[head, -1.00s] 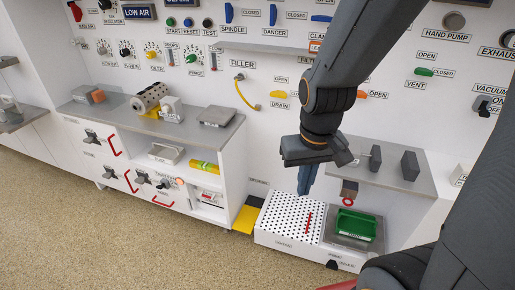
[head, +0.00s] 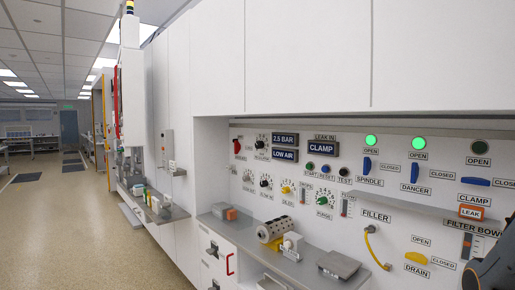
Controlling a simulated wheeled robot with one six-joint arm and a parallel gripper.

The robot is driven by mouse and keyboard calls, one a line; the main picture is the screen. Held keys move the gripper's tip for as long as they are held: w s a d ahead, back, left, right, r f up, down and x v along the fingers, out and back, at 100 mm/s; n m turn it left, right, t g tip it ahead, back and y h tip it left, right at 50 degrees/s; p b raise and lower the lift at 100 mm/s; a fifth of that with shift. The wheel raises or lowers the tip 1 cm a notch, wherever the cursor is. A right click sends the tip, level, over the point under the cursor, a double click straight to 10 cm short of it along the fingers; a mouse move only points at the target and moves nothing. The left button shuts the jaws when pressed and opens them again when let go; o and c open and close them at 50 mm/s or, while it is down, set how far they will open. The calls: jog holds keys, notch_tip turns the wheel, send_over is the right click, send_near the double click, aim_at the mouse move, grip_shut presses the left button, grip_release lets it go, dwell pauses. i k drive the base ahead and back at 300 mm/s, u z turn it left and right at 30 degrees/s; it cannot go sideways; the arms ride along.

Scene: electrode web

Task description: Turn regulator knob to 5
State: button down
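The regulator knob (head: 262,141) is a small black knob with a pale dial on the white panel. It sits in the upper left of the panel, above a label that seems to read REGULATOR. Its pointer and scale numbers are too small to read. Right of it, a dark display (head: 285,140) reads 2.5 BAR, and a second display (head: 285,155) below reads LOW AIR. My gripper is out of view. Only a dark piece of my arm shows at the lower right edge, far from the knob.
A red handle (head: 237,146) is left of the knob. More dials and a green purge knob (head: 323,199) are below it. A grey shelf (head: 225,229) juts out under the panel, bearing a perforated cylinder (head: 273,231). Open floor (head: 60,235) lies at the left.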

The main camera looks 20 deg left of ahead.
aim_at(259, 144)
jog(key=u, duration=0.05)
jog(key=k, duration=0.5)
jog(key=u, duration=0.6)
jog(key=i, duration=0.4)
jog(key=u, duration=1)
jog(key=i, duration=2.4)
jog(key=z, duration=1)
jog(key=i, duration=0.55)
jog(key=z, duration=0.45)
